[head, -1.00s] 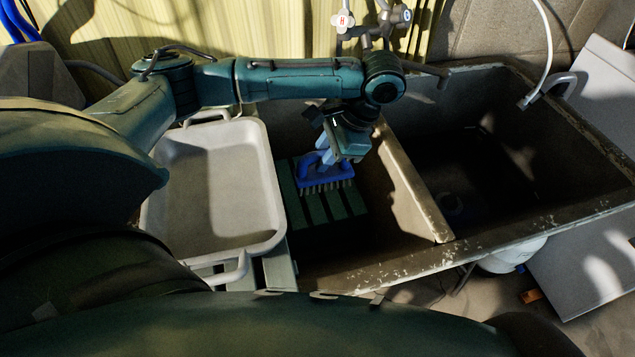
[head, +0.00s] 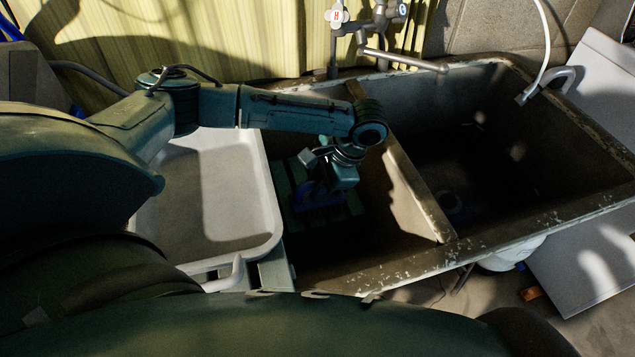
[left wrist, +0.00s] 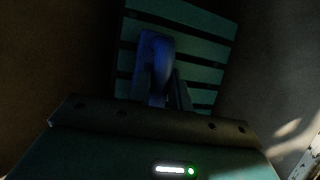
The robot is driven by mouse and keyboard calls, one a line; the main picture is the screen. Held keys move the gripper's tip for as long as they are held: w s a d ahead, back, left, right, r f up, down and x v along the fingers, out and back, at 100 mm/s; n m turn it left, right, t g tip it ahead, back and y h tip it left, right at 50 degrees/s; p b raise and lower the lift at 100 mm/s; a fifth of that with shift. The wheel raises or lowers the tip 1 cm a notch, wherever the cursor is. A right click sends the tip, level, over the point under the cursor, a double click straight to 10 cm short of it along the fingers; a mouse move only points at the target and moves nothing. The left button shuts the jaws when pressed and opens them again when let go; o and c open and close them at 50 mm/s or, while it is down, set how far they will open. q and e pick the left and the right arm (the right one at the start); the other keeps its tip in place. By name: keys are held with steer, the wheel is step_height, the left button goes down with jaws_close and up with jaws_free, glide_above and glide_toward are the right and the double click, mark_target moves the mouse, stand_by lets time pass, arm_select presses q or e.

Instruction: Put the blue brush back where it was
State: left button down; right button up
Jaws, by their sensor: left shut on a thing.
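The blue brush (head: 322,199) is in the left basin of the double sink, low over a green slatted rack (head: 353,203). It is in shadow, and I cannot tell whether it touches the slats. My left gripper (head: 322,188) reaches down into the basin and is shut on the brush. In the left wrist view the brush (left wrist: 154,58) shows as a dark blue shape at the fingers (left wrist: 168,98), with the slatted rack (left wrist: 205,50) behind it. My right gripper is not in view.
A white tray (head: 230,215) stands left of the basin. A divider wall (head: 412,190) separates the left basin from the empty right basin (head: 500,150). A faucet (head: 400,58) extends over the sink's back edge.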

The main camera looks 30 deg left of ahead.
arm_select(q)
steer(key=c, duration=1.3)
jaws_free()
steer(key=shift+f, duration=0.1)
steer(key=p+v, duration=0.2)
steer(key=v, duration=1)
steer(key=shift+r, duration=0.25)
